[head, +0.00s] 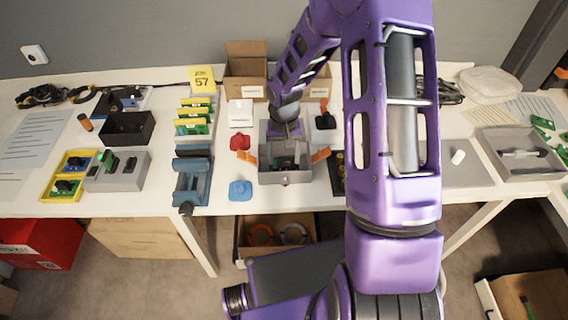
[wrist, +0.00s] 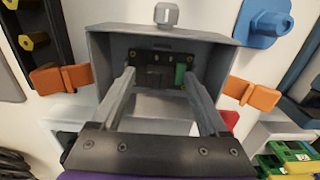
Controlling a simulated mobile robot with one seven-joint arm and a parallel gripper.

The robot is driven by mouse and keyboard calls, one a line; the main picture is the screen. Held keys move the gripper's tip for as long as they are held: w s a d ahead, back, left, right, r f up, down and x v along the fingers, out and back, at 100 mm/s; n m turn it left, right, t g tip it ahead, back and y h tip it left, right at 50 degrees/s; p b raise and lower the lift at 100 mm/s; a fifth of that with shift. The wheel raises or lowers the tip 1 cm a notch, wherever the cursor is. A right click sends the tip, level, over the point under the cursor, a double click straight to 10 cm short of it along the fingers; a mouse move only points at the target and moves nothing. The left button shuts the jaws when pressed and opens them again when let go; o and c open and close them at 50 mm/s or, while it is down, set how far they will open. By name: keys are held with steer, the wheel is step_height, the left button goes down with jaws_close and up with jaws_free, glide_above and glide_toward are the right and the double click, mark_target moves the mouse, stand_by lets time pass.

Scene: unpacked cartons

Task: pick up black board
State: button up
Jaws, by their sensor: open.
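The black board (wrist: 150,76) lies inside a grey open box (wrist: 107,43), against the wall under the grey knob. It is dark, with a green part at its right end and small brass-coloured spots at its upper corners. My gripper (wrist: 159,74) is open, its two fingers reaching into the box on either side of the board. Nothing is visibly held between them. Whether the fingertips touch the board I cannot tell. In the head view the grey box (head: 288,178) stands at the front middle of the table, with my gripper over it, hiding part of the inside.
Orange clips (wrist: 60,78) (wrist: 252,93) stick out on both sides of the box. A blue part (head: 240,190) and a red part (head: 240,142) lie left of it. A blue vise-like fixture (head: 192,182) and a rack of green boards (head: 194,120) stand further left.

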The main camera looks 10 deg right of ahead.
mark_target(284, 159)
steer(key=shift+f, duration=0.1)
jaws_close()
stand_by(0.3)
step_height(284, 159, up, 10)
steer(key=p, duration=0.1)
stand_by(0.6)
steer(key=shift+s, duration=0.1)
